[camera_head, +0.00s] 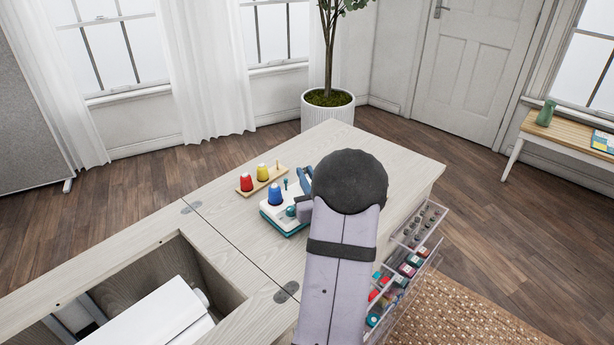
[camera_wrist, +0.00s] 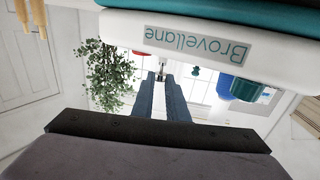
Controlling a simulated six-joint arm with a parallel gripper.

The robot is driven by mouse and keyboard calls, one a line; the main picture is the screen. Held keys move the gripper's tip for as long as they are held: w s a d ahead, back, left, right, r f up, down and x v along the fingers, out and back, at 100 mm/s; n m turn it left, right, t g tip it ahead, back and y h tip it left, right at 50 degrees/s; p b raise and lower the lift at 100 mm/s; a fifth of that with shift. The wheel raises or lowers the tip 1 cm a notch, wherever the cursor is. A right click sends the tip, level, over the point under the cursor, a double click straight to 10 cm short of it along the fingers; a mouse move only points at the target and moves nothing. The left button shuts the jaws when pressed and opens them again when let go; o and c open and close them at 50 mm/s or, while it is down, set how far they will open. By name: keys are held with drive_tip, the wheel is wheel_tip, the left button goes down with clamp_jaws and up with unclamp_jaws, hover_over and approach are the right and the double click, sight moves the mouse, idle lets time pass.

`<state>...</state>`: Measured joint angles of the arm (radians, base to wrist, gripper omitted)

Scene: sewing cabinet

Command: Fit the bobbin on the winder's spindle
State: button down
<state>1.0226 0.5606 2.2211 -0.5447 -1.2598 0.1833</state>
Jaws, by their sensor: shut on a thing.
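The winder (camera_head: 283,219), a white and teal machine with a blue spool (camera_head: 275,195) on it, stands on the cabinet top. In the wrist view, which is upside down, its white body (camera_wrist: 120,27) with a "Brovellane" label is close. My gripper (camera_head: 304,178) is at the winder's far right side in the head view, partly behind my arm. In the wrist view my gripper (camera_wrist: 161,84) is shut on a small silvery piece (camera_wrist: 161,74), apparently the bobbin, mostly hidden by the fingers. I cannot tell how it sits relative to the spindle.
A wooden thread stand (camera_head: 264,181) with a red spool (camera_head: 246,182) and a yellow spool (camera_head: 262,172) is behind the winder. An open clear drawer (camera_head: 415,240) of spools juts out at right. A cabinet opening holds a white machine (camera_head: 165,318). The tabletop left of the winder is clear.

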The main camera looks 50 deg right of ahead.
idle(0.6)
drive_tip(key=c, duration=1.7)
unclamp_jaws()
drive_tip(key=shift+o, duration=0.2)
drive_tip(key=shift+s, duration=0.1)
drive_tip(key=v, duration=0.7)
drive_tip(key=shift+b, duration=0.4)
